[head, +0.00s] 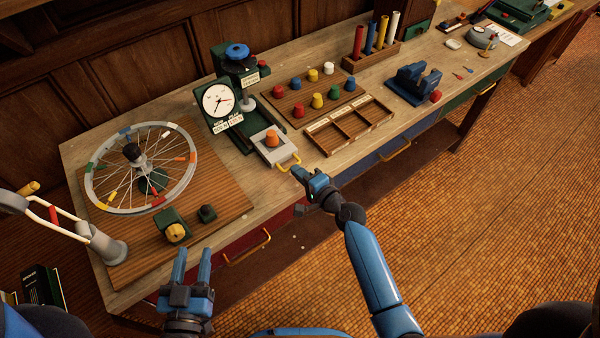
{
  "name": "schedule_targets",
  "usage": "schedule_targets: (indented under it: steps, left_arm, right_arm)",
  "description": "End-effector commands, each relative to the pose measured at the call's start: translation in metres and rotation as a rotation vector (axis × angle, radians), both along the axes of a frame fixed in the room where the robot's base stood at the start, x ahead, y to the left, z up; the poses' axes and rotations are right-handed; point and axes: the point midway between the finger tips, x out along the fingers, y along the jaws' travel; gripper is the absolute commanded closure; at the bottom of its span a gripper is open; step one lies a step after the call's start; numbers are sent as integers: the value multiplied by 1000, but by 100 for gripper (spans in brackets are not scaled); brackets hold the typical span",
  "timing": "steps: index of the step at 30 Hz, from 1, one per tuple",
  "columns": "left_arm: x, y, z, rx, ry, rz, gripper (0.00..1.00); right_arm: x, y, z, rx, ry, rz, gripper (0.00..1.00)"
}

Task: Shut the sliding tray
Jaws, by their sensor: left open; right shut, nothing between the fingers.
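The sliding tray (266,153) is a small pale grey tray at the foot of a dark green press (230,90) with a round dial. It sticks out from the press towards the bench's front edge. An orange knob-shaped piece (272,139) sits on it, and a yellow handle (290,161) is at its front. My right gripper (299,172) is shut and empty, just in front of the handle; I cannot tell if it touches. My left gripper (193,254) is open and empty in front of the bench, left of the tray.
A spoked wheel (92,186) on a wooden board is to the left. A pegboard with coloured pegs (284,112) and a compartment tray (370,141) are right of the sliding tray. A blue vise (414,82) stands further right. Drawers with yellow handles (248,248) line the bench front.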

Motion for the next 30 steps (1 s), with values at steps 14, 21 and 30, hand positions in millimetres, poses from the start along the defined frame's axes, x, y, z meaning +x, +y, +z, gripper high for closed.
schedule_targets:
  steps: [14,21,30]
  left_arm:
    - [0,0,-22,0,0,0,57]
    - [0,0,-36,0,0,0,57]
    - [0,0,-36,0,0,0,57]
  right_arm:
    - [79,58,-2,1,-3,2,100]
    - [111,81,-2,0,-2,0,100]
    - [117,85,2,2,-4,0,100]
